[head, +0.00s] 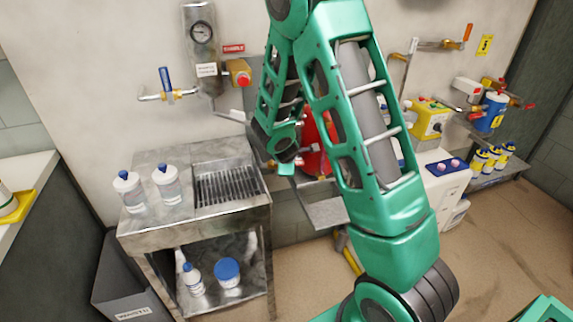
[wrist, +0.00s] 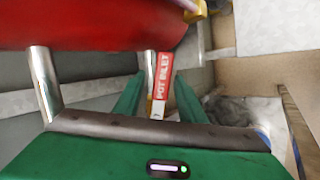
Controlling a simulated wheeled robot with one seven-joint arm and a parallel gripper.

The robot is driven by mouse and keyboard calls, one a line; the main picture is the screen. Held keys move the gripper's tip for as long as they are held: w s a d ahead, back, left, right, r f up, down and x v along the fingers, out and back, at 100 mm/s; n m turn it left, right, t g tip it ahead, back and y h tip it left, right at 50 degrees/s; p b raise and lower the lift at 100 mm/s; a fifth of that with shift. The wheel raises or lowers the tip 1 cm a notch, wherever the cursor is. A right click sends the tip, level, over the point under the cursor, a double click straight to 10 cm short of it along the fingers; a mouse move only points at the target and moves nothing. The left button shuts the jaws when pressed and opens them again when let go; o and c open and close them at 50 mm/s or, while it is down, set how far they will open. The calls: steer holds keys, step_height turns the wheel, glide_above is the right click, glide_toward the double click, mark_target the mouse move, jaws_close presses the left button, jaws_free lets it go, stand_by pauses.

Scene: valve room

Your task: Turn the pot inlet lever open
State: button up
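The red pot (head: 313,158) is mostly hidden behind my arm in the head view. Its red underside or side (wrist: 90,22) fills the upper left of the wrist view. A red and white "POT INLET" tag (wrist: 162,76) shows between the fingers of my gripper (wrist: 160,78). The fingers stand apart, with the tag beyond them, and nothing is clearly held. A yellow part (wrist: 195,9) is cut off at the top of the wrist view; I cannot tell whether it is the inlet lever.
Shiny metal legs or pipes (wrist: 44,85) stand close to my gripper. A metal bench (head: 185,240) with bottles is at the left. A yellow box (head: 428,118) and a shelf of bottles are at the right.

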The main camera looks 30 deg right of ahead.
steer(key=v, duration=1)
steer(key=shift+s+a+r, duration=0.15)
steer(key=shift+a+r, duration=0.05)
steer(key=shift+a, duration=0.05)
